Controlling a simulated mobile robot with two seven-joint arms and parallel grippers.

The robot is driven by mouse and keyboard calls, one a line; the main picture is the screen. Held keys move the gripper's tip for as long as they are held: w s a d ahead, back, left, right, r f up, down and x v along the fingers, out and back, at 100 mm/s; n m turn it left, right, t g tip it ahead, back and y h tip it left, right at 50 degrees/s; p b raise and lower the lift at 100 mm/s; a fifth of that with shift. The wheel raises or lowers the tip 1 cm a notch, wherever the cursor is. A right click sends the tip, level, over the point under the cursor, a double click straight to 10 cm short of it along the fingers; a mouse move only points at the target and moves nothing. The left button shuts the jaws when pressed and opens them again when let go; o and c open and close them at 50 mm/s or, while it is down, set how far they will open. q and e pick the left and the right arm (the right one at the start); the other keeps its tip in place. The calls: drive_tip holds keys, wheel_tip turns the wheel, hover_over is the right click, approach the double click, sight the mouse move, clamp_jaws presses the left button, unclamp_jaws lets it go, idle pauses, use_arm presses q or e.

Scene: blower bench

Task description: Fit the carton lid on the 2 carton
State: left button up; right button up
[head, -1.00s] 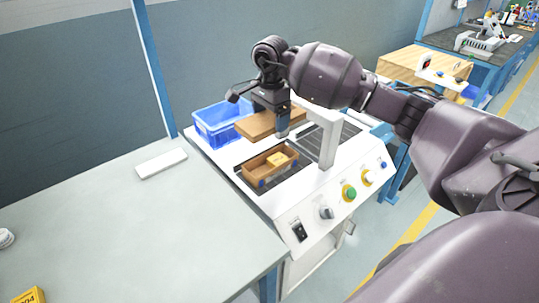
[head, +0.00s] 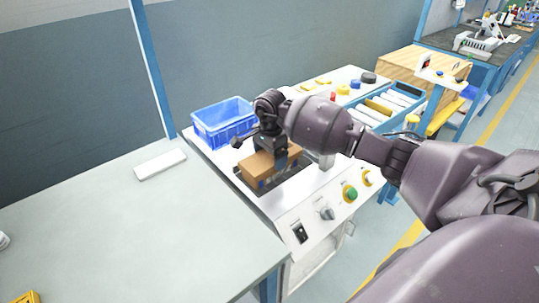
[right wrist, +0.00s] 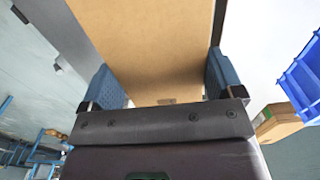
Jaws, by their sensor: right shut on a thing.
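The brown carton lid (head: 254,162) is held in my right gripper (head: 271,157), which points down over the white machine. In the right wrist view the lid (right wrist: 150,45) fills the space between the blue fingers of the gripper (right wrist: 165,90). The open carton (head: 258,182) sits in the machine's recess, directly under the lid, with only a part of its side showing. The lid covers the carton's opening and its contents are hidden. I cannot tell whether the lid touches the rim or is fully seated. My left gripper is not in view.
A blue bin (head: 222,122) stands behind the carton on the left. The machine's front panel (head: 325,208) carries knobs and a green button. A pale table (head: 130,225) with a white bar (head: 160,164) lies to the left. A roller conveyor (head: 385,108) is behind my right arm.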

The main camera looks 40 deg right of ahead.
sight(270, 156)
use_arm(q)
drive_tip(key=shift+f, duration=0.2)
use_arm(e)
drive_tip(key=shift+f, duration=0.3)
use_arm(q)
drive_tip(key=shift+b, duration=0.35)
use_arm(e)
drive_tip(key=shift+f, duration=0.2)
drive_tip(key=o, duration=0.7)
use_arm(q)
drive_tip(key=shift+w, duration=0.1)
use_arm(e)
drive_tip(key=shift+r, duration=0.1)
drive_tip(key=shift+r+p, duration=0.35)
drive_tip(key=shift+r, duration=0.15)
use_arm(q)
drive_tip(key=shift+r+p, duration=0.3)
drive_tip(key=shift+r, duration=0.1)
use_arm(e)
drive_tip(key=shift+r, duration=6)
